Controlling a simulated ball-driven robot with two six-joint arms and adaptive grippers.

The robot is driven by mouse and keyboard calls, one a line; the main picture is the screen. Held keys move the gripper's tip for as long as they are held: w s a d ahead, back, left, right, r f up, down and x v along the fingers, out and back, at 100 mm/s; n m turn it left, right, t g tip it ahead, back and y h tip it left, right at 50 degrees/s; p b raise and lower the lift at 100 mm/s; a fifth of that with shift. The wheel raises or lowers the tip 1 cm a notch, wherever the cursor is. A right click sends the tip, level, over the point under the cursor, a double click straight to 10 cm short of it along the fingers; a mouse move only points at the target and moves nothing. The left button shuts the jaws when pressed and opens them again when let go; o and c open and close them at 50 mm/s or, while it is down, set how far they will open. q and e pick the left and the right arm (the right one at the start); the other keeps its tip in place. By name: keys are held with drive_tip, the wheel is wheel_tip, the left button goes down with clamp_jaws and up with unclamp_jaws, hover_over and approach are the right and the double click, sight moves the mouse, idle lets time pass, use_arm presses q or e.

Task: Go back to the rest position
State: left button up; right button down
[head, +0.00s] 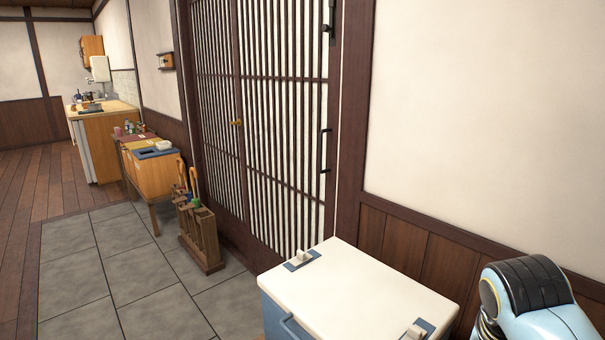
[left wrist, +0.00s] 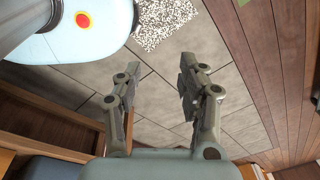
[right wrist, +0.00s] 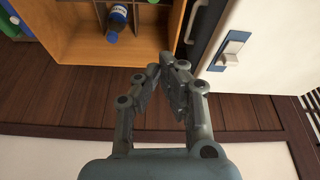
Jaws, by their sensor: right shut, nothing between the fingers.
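My left gripper (left wrist: 158,72) shows in the left wrist view with its two grey fingers apart and nothing between them. Grey floor tiles lie beyond it. My right gripper (right wrist: 166,68) shows in the right wrist view with its fingertips together and nothing held. It is in front of a wooden box and a white-lidded chest. In the head view only a pale blue and black part of my right arm shows at the lower right. Neither gripper is in the head view.
The white-lidded chest (head: 350,285) stands by the wall in the head view. A wooden stand (head: 200,240) and a low table (head: 138,180) line the wall. The wooden box (right wrist: 75,40) holds a blue bottle (right wrist: 117,20). The tiled floor (head: 120,265) is clear.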

drive_tip(key=s+r+n+y, duration=0.1)
drive_tip(key=s+r+n, duration=0.3)
drive_tip(key=s, duration=0.5)
drive_tip(key=s+r+n+y, duration=0.1)
drive_tip(key=s+n, duration=0.4)
drive_tip(key=s, duration=0.5)
wheel_tip(320, 180, down, 32)
drive_tip(key=s+d+b, duration=0.2)
drive_tip(key=s+b, duration=0.1)
drive_tip(key=b, duration=0.2)
use_arm(q)
wheel_tip(320, 180, down, 9)
drive_tip(key=s+b, duration=0.1)
drive_tip(key=b, duration=0.2)
drive_tip(key=shift+s+b, duration=0.15)
drive_tip(key=shift+b, duration=0.15)
use_arm(e)
drive_tip(key=s+f+g, duration=0.1)
drive_tip(key=s+f, duration=1.6)
drive_tip(key=f, duration=0.1)
drive_tip(key=shift+s+d+g, duration=0.15)
drive_tip(key=shift+d+g, duration=0.25)
drive_tip(key=shift+d, duration=0.05)
use_arm(q)
drive_tip(key=shift+r, duration=0.1)
